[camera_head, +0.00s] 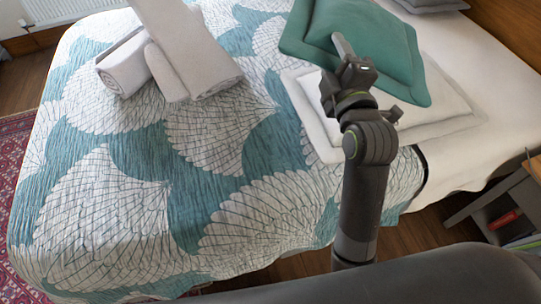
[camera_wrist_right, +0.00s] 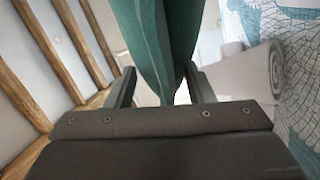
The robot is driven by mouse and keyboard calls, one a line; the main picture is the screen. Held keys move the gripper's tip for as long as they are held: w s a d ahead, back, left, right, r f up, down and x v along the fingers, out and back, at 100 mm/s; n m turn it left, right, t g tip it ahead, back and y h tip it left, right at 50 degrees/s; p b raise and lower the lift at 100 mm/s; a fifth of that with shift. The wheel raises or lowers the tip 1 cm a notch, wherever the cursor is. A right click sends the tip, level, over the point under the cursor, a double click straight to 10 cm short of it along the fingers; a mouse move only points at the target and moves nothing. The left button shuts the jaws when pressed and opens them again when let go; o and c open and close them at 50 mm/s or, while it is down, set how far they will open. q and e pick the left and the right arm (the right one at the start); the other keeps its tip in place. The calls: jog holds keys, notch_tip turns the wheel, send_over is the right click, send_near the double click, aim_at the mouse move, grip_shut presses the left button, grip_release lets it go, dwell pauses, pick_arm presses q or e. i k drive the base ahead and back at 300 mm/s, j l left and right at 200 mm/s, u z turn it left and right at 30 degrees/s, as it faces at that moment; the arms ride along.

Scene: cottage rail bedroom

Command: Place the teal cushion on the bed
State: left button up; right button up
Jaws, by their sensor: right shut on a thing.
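The teal cushion (camera_head: 372,45) is held by my right gripper (camera_head: 343,50) over the upper part of the bed (camera_head: 110,215), above a white cushion. In the right wrist view the teal cushion (camera_wrist_right: 157,40) shows edge-on between the two fingers (camera_wrist_right: 160,88). The gripper is shut on it. Whether its underside touches the white cushion cannot be told. The bed has a teal and white fan-patterned cover. My left gripper is not in view.
A white cushion (camera_head: 310,110) lies below the teal one. Rolled white towels (camera_head: 185,60) lie on the cover to the left. A grey cushion (camera_head: 432,4) is at the top. A grey bedside unit with books (camera_head: 506,218) stands at the right. The near part of the bed is clear.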

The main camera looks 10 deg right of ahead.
aim_at(174, 177)
jog(key=k+j+u, duration=0.6)
jog(key=k+j, duration=0.15)
jog(key=u, duration=0.7)
